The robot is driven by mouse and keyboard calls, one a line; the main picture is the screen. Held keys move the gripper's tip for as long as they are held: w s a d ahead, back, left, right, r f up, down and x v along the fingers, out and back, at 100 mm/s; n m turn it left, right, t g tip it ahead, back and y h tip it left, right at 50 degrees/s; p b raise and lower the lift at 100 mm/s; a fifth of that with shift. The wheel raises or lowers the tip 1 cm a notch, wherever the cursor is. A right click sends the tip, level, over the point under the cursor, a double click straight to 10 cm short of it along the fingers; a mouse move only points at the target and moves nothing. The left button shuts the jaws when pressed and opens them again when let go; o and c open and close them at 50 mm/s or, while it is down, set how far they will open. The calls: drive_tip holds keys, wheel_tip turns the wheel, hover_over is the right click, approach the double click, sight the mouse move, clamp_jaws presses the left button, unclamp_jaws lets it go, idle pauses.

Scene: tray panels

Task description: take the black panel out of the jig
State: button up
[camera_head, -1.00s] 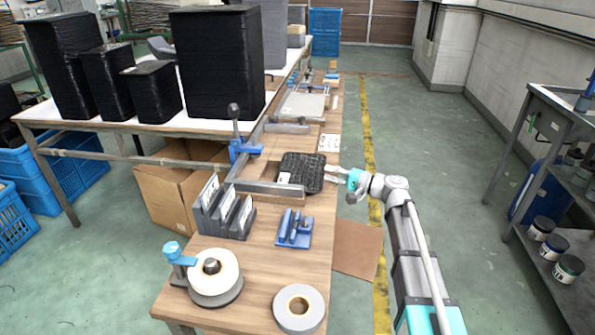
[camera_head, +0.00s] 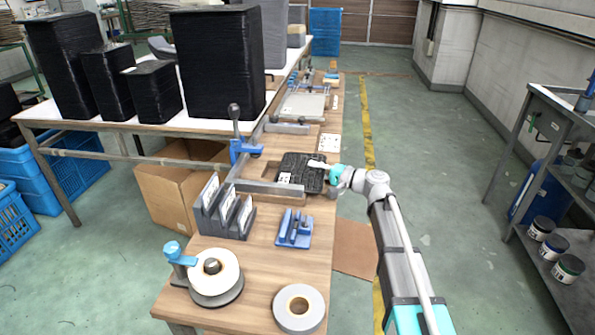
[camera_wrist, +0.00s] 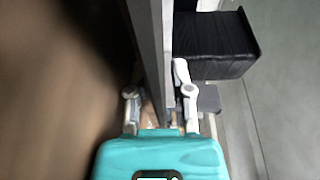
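The black panel (camera_head: 300,180) lies in the jig (camera_head: 262,186) on the wooden bench, with a small white label near its left side. My gripper (camera_head: 318,164) is at the panel's right side in the head view, with a pale finger over its upper right part. In the wrist view, the finger joints (camera_wrist: 160,95) stand apart and the right finger points straight up. A grey bar-like edge runs between them and hides the left fingertip. I see no clear grip on the panel; contact is hidden.
A blue clamp with an upright lever (camera_head: 240,145) stands behind the jig. A grey slotted rack (camera_head: 225,215), a blue fixture (camera_head: 295,229) and tape rolls (camera_head: 298,308) are in front. Tall black stacks (camera_head: 220,65) stand on the left table.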

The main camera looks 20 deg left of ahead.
sight(308, 176)
idle(0.4)
clamp_jaws()
idle(0.4)
wheel_tip(308, 176, up, 3)
drive_tip(key=p, duration=0.2)
drive_tip(key=shift+f+p, duration=0.2)
drive_tip(key=shift+p, duration=0.15)
drive_tip(key=s+r+p, duration=0.1)
drive_tip(key=r+p, duration=0.1)
drive_tip(key=s+r+p, duration=0.4)
drive_tip(key=shift+a+r+p, duration=0.2)
drive_tip(key=shift+r+p, duration=0.1)
drive_tip(key=shift+r, duration=0.05)
drive_tip(key=s+a+r+p, duration=0.1)
drive_tip(key=s+r+p, duration=0.2)
drive_tip(key=s, duration=0.6)
drive_tip(key=shift+r+p, duration=0.35)
drive_tip(key=shift+w+r, duration=0.1)
